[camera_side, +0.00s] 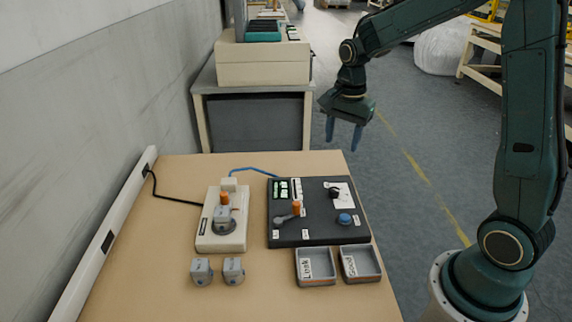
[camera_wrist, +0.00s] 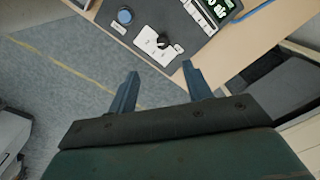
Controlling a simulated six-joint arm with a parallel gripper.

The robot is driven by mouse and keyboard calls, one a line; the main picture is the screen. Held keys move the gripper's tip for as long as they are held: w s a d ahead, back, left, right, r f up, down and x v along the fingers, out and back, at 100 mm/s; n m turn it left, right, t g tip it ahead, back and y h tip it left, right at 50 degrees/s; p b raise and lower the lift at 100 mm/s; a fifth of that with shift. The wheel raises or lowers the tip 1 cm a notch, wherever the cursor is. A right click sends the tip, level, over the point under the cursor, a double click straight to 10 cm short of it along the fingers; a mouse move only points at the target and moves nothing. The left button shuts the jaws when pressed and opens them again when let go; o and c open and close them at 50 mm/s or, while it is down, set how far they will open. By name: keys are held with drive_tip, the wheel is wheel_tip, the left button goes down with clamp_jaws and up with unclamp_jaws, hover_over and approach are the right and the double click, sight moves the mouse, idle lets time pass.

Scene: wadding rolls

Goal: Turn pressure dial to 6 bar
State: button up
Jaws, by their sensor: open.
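A black dial knob (camera_side: 334,193) sits on a white scale plate (camera_side: 344,202) at the upper right of the dark control panel (camera_side: 320,236). The knob also shows in the wrist view (camera_wrist: 164,41), above and beyond my fingertips. I cannot read its setting. My gripper (camera_side: 343,138) is open and empty, raised in the air behind the panel's far edge and apart from the knob. In the wrist view its two blue fingers (camera_wrist: 160,72) point toward the panel with a gap between them.
The panel also has a blue button (camera_side: 345,218), a lever and an orange piece. Left of it stands a cream fixture (camera_side: 210,240). Two grey parts (camera_side: 202,271) and two labelled trays (camera_side: 316,281) lie in front. The table's (camera_side: 160,300) front left is clear.

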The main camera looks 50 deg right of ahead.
sight(334, 189)
drive_tip(key=f, duration=0.1)
drive_tip(key=w+d+f+m, duration=0.1)
drive_tip(key=f, duration=0.1)
drive_tip(key=shift+w+d+m+g, duration=0.25)
drive_tip(key=shift+d+m+g, duration=0.05)
drive_tip(key=shift+m, duration=0.1)
drive_tip(key=shift+f, duration=0.15)
wheel_tip(334, 189, down, 14)
drive_tip(key=shift+r, duration=0.25)
drive_tip(key=shift+c, duration=0.2)
drive_tip(key=c, duration=0.9)
